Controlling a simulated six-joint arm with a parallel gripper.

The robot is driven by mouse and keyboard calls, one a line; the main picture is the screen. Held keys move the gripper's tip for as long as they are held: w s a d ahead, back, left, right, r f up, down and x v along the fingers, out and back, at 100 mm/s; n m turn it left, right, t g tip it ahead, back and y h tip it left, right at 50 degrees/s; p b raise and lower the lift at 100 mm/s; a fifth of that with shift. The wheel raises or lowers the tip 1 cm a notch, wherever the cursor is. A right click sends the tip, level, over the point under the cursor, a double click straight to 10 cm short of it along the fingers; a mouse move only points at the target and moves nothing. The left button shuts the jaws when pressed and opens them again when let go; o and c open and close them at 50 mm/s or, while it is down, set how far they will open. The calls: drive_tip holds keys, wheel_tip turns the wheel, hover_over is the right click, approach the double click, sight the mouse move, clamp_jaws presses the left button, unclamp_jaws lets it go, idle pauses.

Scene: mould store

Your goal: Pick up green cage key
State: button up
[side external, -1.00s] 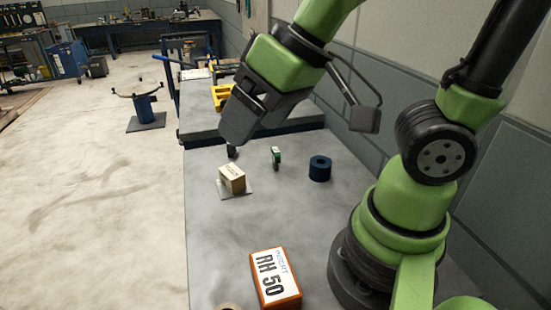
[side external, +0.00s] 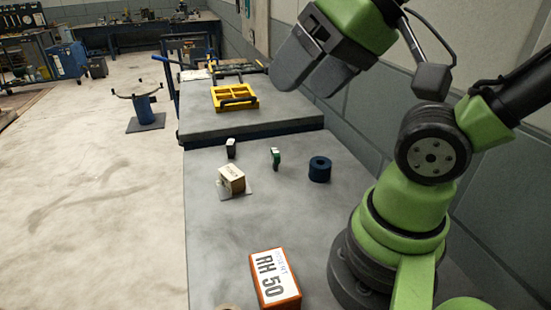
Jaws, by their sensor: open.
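The green cage key (side external: 275,158) is a small green piece with a pale top, standing on the grey table between a small dark block and a dark blue ring. My gripper (side external: 300,78) is open and empty. It is raised well above the table, up and to the right of the key in the picture, and touches nothing. The key is in plain view, but its fine shape is too small to make out.
Near the key are the dark block (side external: 231,148), a cardboard box (side external: 232,179) on a pale sheet, and the dark blue ring (side external: 319,169). An orange RH 50 box (side external: 275,279) lies in front. A yellow frame (side external: 235,97) rests on the raised surface behind.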

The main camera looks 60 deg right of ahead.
drive_tip(key=shift+w, duration=0.1)
drive_tip(key=n+g+h, duration=0.2)
drive_tip(key=n+g, duration=0.5)
drive_tip(key=n, duration=0.6)
hover_over(275, 150)
drive_tip(key=f, duration=1.8)
drive_tip(key=shift+s, duration=0.3)
wheel_tip(275, 150, down, 4)
drive_tip(key=shift+d+f, duration=0.15)
drive_tip(key=shift+f, duration=0.1)
drive_tip(key=f, duration=0.5)
drive_tip(key=shift+w+a+f, duration=0.2)
drive_tip(key=shift+f, duration=0.2)
